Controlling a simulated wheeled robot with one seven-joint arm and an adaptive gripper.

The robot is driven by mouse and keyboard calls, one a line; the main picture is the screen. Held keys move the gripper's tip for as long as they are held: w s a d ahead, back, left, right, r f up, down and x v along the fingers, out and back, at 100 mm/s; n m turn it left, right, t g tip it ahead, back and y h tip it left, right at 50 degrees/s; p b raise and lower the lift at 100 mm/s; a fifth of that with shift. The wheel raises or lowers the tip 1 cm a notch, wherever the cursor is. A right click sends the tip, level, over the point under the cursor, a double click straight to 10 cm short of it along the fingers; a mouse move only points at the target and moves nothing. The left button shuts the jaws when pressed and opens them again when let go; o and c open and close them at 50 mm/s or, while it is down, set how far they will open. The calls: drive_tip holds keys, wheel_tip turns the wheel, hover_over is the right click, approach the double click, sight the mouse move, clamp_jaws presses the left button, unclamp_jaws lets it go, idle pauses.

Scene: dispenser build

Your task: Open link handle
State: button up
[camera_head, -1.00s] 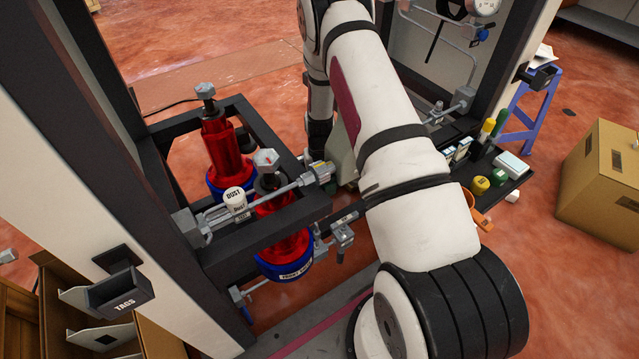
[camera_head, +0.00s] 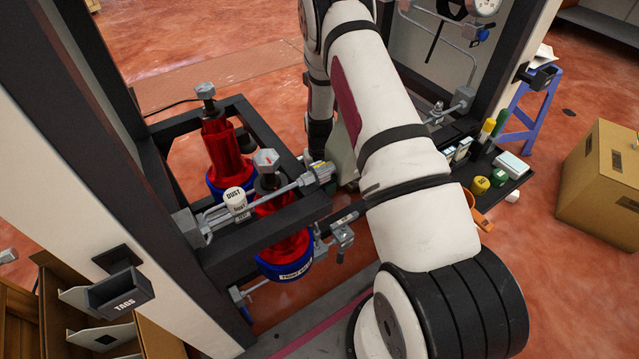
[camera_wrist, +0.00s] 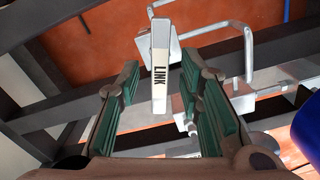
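The link handle (camera_wrist: 161,40) is a flat, light grey bar with a white "LINK" label, in the middle of the wrist view. It stands upright in that picture. My gripper (camera_wrist: 159,66) is open, with a green-padded finger to the left and another to the right of the handle. A gap shows on both sides, and neither finger visibly touches it. I cannot tell how deep the handle sits between the fingers. In the head view my own arm hides the gripper, and I cannot make out the LINK label there.
Grey pipework (camera_wrist: 252,60) runs right of the handle, near dark frame bars. A blue rounded part (camera_wrist: 308,128) is at the right edge. The head view shows red cylinders (camera_head: 226,150) in a dark frame, a DUST-labelled knob (camera_head: 235,199), and a black tray (camera_head: 497,178) of small items.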

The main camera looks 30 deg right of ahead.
wheel_tip(320, 180, up, 12)
idle(0.5)
idle(0.4)
